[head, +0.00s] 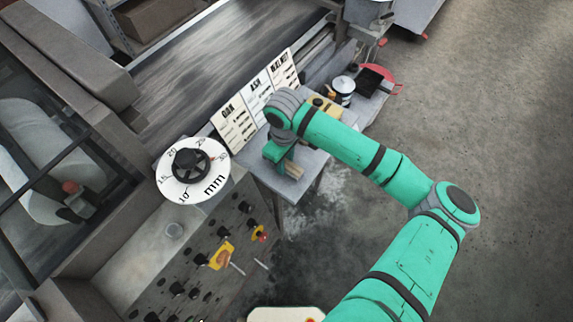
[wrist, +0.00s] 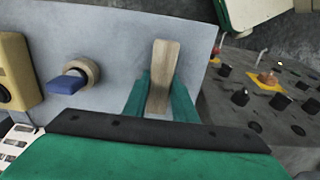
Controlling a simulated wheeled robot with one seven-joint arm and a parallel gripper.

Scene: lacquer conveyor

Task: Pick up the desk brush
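The desk brush is a pale wooden piece (wrist: 162,76) lying on the grey table, seen in the wrist view between the two green fingers of my gripper (wrist: 162,98). One finger is on each side of it, very close. I cannot tell whether they press on it. In the head view my gripper (head: 279,153) is low over the table's front corner, with the end of the wooden brush (head: 293,169) showing beside it. Any bristles are hidden.
A blue-ended wooden roll (wrist: 82,75) and a tan box (wrist: 15,72) are left of the brush in the wrist view. Sign boards (head: 257,97) stand behind the table (head: 310,163). A control panel (head: 205,255) with knobs and a dial (head: 192,172) are left.

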